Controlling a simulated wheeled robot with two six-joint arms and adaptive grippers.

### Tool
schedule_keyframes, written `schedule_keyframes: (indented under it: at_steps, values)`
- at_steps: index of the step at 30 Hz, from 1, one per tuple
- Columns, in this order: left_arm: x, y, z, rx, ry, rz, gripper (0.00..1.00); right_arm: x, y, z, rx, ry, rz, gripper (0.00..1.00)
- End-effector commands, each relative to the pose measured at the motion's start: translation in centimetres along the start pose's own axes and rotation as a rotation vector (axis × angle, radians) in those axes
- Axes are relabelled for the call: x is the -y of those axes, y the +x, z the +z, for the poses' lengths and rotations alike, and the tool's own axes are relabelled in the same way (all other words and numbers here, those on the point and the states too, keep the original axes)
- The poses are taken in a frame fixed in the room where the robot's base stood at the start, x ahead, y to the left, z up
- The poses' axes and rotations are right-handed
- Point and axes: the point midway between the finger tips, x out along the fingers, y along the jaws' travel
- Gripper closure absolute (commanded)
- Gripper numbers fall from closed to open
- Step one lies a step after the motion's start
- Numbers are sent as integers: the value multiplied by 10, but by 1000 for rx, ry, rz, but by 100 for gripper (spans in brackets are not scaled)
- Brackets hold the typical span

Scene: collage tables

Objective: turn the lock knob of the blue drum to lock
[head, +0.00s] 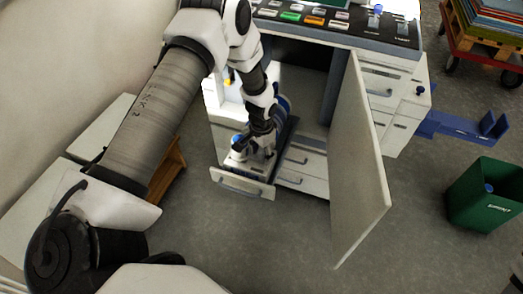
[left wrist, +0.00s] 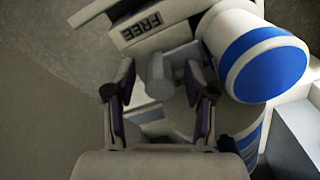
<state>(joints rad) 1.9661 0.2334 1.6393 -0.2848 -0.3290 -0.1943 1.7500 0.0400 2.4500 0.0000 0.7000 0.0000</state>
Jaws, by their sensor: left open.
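A machine with a white and blue round body sits on the pulled-out drawer below the counter. A blue curved part, perhaps the blue drum (head: 284,104), shows behind my left arm. My left gripper (head: 262,150) is over the front of this machine. In the left wrist view its two fingers are open, one on each side of a grey knob (left wrist: 162,76); I cannot tell whether they touch it. A white cylinder with a blue end (left wrist: 264,62) stands close to the right finger. My right gripper is not in view.
An open cabinet door (head: 355,165) stands to the right of the drawer (head: 240,187). The counter panel (head: 335,27) with coloured buttons is behind. A green bin (head: 485,195) and a blue bracket (head: 460,127) are on the floor at right. The floor in front is clear.

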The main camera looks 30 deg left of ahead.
Motion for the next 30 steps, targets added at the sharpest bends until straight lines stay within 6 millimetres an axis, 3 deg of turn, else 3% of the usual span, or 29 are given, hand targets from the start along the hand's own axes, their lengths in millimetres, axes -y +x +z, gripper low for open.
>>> schedule_keyframes:
  at_steps: [5,12,18,30]
  values:
    - [0,-18,-1,-2,-1,0,46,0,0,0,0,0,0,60]
    - [0,-78,-1,-5,-1,0,46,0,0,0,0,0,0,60]
    - [0,-114,-1,-1,0,0,46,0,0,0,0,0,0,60]
    - [0,-120,0,1,0,0,46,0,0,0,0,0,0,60]
